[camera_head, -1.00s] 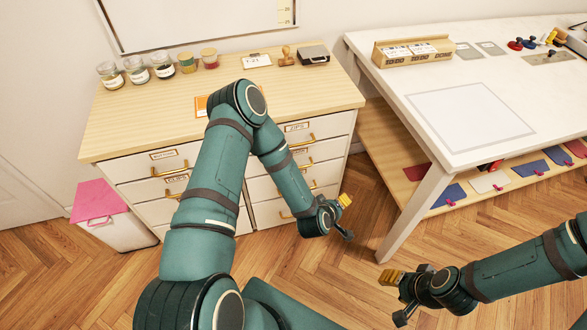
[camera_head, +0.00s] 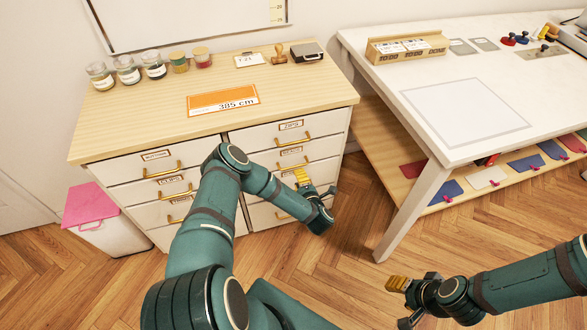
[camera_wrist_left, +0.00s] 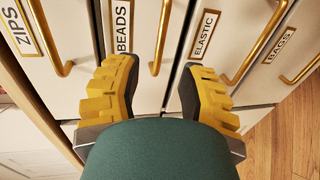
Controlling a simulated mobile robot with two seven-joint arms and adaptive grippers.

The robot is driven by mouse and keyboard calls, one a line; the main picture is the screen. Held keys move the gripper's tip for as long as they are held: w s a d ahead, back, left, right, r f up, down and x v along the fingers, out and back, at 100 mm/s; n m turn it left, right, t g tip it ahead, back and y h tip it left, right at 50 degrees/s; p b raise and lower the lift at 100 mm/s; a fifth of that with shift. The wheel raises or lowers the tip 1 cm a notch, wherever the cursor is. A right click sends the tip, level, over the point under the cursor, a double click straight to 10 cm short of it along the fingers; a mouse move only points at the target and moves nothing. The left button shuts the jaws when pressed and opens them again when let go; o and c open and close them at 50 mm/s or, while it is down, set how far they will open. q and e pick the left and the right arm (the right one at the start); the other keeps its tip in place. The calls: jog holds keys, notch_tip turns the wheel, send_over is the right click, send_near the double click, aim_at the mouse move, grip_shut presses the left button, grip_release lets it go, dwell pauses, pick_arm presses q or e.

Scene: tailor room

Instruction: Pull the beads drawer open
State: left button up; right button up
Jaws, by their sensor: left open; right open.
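The beads drawer (camera_head: 320,155) is the second drawer down in the cabinet's right column, and it looks shut. In the left wrist view its white front (camera_wrist_left: 138,45) carries a BEADS label (camera_wrist_left: 123,25) and a brass handle (camera_wrist_left: 160,40). My left gripper (camera_head: 317,184) is open in front of the right column. In the left wrist view its yellow-padded fingers (camera_wrist_left: 157,90) are apart, one to each side of the beads handle's end; contact cannot be told. My right gripper (camera_head: 401,303) is open and empty above the floor at the lower right.
The ZIPS drawer (camera_wrist_left: 62,30) and ELASTIC drawer (camera_wrist_left: 225,30) flank the beads drawer, each with a brass handle. A white table (camera_head: 420,150) with a low shelf stands to the right. A pink-lidded bin (camera_head: 90,205) stands at left. The floor in front is clear.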

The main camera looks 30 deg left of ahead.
aim_at(294, 167)
pick_arm(q)
jog(key=b+x, duration=0.1)
jog(key=x, duration=0.6)
jog(key=shift+w+a+f+b, duration=0.1)
jog(key=shift+w+a+b, duration=0.05)
jog(key=shift+w+b, duration=0.15)
grip_shut()
